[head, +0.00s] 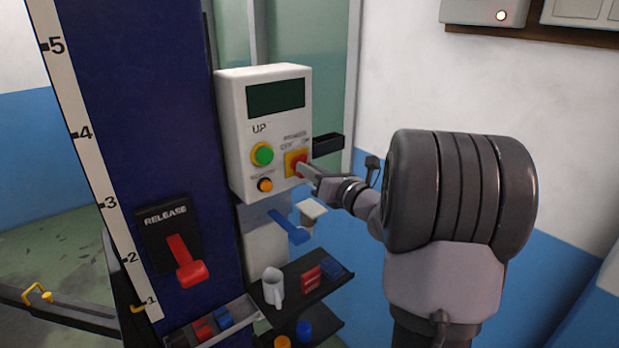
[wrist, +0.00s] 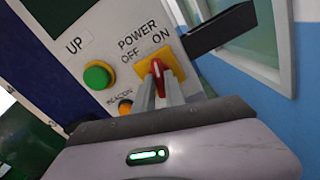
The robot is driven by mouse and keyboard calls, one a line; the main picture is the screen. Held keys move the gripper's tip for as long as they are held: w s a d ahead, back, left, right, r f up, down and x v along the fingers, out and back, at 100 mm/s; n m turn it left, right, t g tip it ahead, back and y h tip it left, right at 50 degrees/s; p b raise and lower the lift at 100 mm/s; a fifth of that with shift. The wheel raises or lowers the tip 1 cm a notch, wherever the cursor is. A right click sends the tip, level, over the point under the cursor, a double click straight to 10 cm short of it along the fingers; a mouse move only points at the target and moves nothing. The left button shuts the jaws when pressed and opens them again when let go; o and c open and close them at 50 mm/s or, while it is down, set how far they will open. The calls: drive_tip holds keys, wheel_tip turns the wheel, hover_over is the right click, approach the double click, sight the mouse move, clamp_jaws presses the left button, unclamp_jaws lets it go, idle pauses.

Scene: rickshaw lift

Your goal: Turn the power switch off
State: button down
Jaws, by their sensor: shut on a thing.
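The power switch (wrist: 157,69) is a red rotary knob on a yellow square plate, labelled POWER with OFF on the left and ON on the right. In the head view the switch (head: 291,158) is at the lower right of the white control box (head: 236,110). My gripper (head: 307,168) reaches it from the right, and its fingers are shut on the red knob. In the wrist view my gripper (wrist: 160,85) has one finger on each side of the knob. The knob's handle looks close to upright there. The fingers hide its lower part.
A green UP button (head: 262,154) and an orange button (head: 265,185) sit left of the switch. A black holder (head: 328,143) sticks out right of the box. A red RELEASE lever (head: 187,263) is lower left.

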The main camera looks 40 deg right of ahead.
drive_tip(key=n+b, duration=1.1)
drive_tip(key=b, duration=0.1)
drive_tip(key=shift+f, duration=0.15)
drive_tip(key=shift+n+b, duration=0.3)
drive_tip(key=c, duration=1.4)
unclamp_jaws()
drive_tip(key=shift+s, duration=0.1)
